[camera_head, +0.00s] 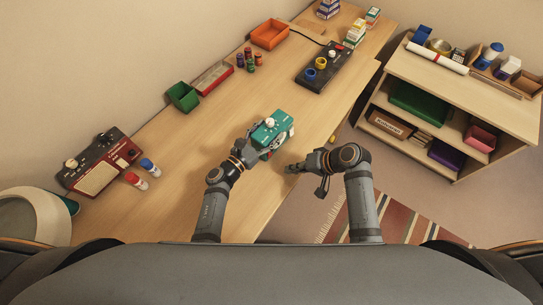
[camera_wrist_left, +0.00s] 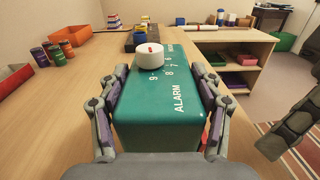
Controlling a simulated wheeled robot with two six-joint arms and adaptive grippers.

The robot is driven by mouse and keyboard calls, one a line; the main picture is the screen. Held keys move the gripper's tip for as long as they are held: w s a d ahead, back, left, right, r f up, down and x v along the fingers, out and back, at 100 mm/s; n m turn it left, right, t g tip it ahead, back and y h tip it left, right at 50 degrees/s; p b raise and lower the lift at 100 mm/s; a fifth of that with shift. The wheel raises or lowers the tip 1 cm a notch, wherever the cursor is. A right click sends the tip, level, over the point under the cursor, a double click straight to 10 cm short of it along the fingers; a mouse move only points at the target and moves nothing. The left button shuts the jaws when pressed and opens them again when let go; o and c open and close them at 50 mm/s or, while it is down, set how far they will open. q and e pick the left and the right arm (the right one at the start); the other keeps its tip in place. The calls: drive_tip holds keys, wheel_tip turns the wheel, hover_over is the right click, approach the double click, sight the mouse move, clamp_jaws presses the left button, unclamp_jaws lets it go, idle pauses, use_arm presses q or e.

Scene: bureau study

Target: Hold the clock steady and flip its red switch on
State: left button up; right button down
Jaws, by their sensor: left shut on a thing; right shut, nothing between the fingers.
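The clock (camera_head: 268,134) is a teal box marked ALARM, standing on the desk in the middle of the head view. In the left wrist view the clock (camera_wrist_left: 158,105) fills the middle, with a white knob (camera_wrist_left: 149,54) bearing a red mark on top. A small red part (camera_wrist_left: 206,132), possibly the switch, shows low at its right side, partly hidden by a finger. My left gripper (camera_wrist_left: 160,82) is shut on the clock, a finger on each side. My right gripper (camera_head: 291,168) is shut and empty, just below and right of the clock, apart from it.
A dark panel with knobs (camera_head: 337,70) lies farther up the desk. A red radio-like box (camera_head: 93,171) and two small bottles stand at the left. Green (camera_head: 183,97) and orange trays line the wall side. A shelf unit (camera_head: 470,88) stands right, across a floor gap.

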idle(0.4)
use_arm(q)
drive_tip(key=o, duration=1.6)
drive_tip(key=v, duration=1.2)
drive_tip(key=shift+d, duration=0.1)
